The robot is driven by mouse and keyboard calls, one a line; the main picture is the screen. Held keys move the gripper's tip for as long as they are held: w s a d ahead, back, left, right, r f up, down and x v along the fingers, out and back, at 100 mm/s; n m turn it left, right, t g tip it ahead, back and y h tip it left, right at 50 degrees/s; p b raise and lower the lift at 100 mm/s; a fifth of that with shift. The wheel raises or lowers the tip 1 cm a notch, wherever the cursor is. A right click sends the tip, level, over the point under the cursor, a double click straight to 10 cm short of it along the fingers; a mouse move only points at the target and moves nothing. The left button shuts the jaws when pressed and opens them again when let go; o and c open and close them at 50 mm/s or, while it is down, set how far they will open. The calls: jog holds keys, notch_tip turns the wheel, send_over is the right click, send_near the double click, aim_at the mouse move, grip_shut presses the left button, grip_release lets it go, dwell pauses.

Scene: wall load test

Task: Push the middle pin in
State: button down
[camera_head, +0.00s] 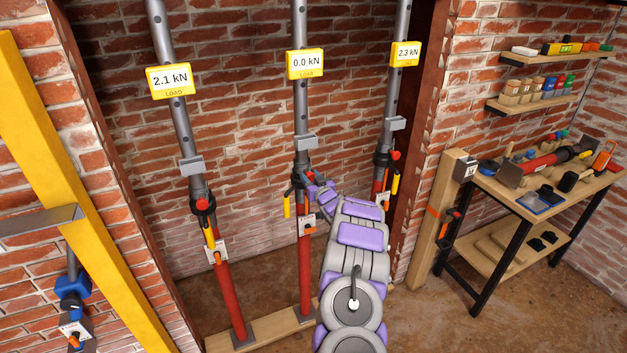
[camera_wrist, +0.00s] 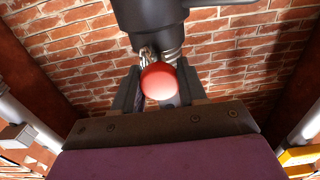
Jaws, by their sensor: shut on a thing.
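The middle prop (camera_head: 304,262) is a red lower tube with a grey upper tube, and its load display (camera_head: 305,64) reads 0.0 kN. The middle pin's red ball knob (camera_head: 309,174) shows at the dark collar. My gripper (camera_head: 316,192) reaches the collar from the right. In the wrist view, the red knob (camera_wrist: 159,79) sits between the two dark fingers, and my gripper is shut on it. A metal spring or chain shows just behind the knob. How deep the pin sits is hidden.
The left prop (camera_head: 222,290) reads 2.1 kN; the right prop (camera_head: 378,190) reads 2.3 kN. A yellow handle (camera_head: 286,205) hangs left of the middle collar. A yellow beam (camera_head: 75,190) stands far left. A workbench (camera_head: 530,190) with tools stands right.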

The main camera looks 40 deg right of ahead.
jog(key=shift+w+d+r, duration=0.2)
jog(key=shift+r, duration=0.1)
jog(key=shift+a+r, duration=0.1)
jog(key=shift+r, duration=0.05)
jog(key=shift+w, duration=0.1)
jog(key=c, duration=1)
grip_release()
jog(key=shift+c, duration=0.2)
jog(key=shift+o, duration=0.8)
jog(key=shift+w, duration=0.15)
jog(key=shift+o, duration=0.9)
jog(key=shift+d+f, duration=0.25)
jog(key=shift+f, duration=0.05)
jog(key=shift+a, duration=0.2)
jog(key=shift+v, duration=0.8)
jog(key=p+v, duration=0.2)
jog(key=v, duration=1.3)
jog(key=shift+s, duration=0.4)
